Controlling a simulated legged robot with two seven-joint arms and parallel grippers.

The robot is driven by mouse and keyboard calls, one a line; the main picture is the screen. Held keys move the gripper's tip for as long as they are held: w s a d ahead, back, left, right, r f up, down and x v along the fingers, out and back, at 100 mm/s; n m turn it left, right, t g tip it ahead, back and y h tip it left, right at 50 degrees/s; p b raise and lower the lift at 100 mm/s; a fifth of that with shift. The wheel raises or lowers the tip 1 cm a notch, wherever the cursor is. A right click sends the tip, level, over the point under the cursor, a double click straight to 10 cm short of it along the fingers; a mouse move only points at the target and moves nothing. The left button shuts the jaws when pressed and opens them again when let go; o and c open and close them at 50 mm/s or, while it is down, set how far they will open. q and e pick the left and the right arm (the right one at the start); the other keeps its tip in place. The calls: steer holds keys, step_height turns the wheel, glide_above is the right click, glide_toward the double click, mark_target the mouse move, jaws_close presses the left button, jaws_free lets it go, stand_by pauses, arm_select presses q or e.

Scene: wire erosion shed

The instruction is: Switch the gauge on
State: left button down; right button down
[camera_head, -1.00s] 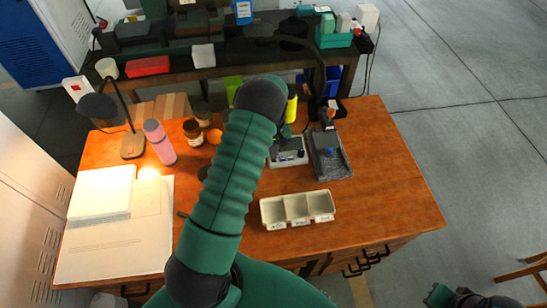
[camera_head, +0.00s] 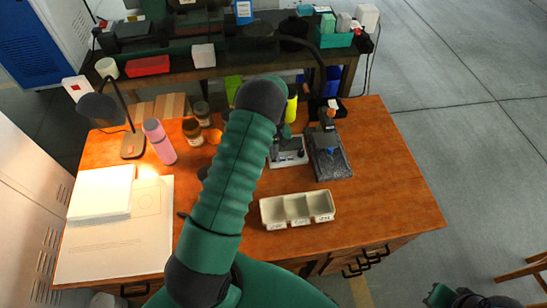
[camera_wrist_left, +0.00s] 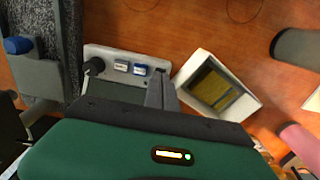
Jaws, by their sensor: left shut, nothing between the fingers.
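The gauge unit, a pale box (camera_head: 290,160), stands on the wooden desk, partly hidden behind my left arm in the head view. In the left wrist view its pale panel (camera_wrist_left: 108,53) shows a black knob (camera_wrist_left: 93,66), a grey labelled button (camera_wrist_left: 121,65) and a blue labelled button (camera_wrist_left: 140,69). My left gripper (camera_wrist_left: 160,88) is shut and empty, its fingers over the panel's right end, just right of the blue button. I cannot tell whether it touches the panel. My right gripper (camera_head: 468,298) is partly in view at the lower right, its fingers unclear.
A stand with a dark speckled base (camera_head: 332,167) is right beside the gauge. A three-compartment pale tray (camera_head: 267,217) is in front. A pink bottle (camera_head: 159,142), brown jars (camera_head: 192,131) and a lamp (camera_head: 132,146) stand left. The desk's right side is clear.

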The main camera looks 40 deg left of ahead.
arm_select(q)
steer(key=shift+f+b, duration=0.4)
steer(key=shift+f, duration=0.45)
steer(key=shift+d+r, duration=0.1)
steer(key=shift+w+r+p, duration=0.1)
steer(key=shift+r+p, duration=0.65)
steer(key=shift+r, duration=0.2)
step_height(320, 180, up, 5)
steer(key=p, duration=0.3)
